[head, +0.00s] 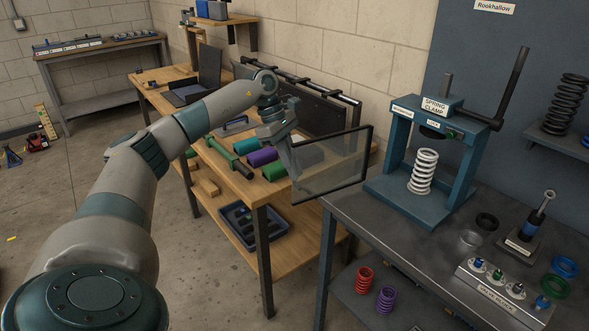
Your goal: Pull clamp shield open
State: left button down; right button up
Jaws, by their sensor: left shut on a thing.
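The spring clamp (440,105) is a blue press with a lever, standing on the dark metal bench at the right. A white coil spring (423,172) stands upright inside its frame. The clamp shield (338,172) is a clear panel with a dark rim, at the left of the clamp. It stands out to the left, and the clamp's front is uncovered. My left gripper (289,147) is at the shield's far left edge and shut on it. Its fingertips are small and partly hidden. My right gripper is not in view.
A wooden bench (262,192) with a laptop (195,88) and coloured cylinders (262,157) lies behind and below my left arm. On the metal bench (385,222) are a valve block (500,288) and coloured rings (564,267). The floor at left is mostly clear.

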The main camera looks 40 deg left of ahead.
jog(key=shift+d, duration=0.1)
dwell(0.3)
pick_arm(q)
jog(key=c, duration=1.8)
grip_release()
jog(key=shift+w, duration=0.1)
jog(key=shift+c, duration=0.2)
jog(key=shift+r, duration=0.1)
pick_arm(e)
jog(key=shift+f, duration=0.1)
pick_arm(q)
jog(key=v, duration=1.7)
jog(key=shift+b, duration=0.3)
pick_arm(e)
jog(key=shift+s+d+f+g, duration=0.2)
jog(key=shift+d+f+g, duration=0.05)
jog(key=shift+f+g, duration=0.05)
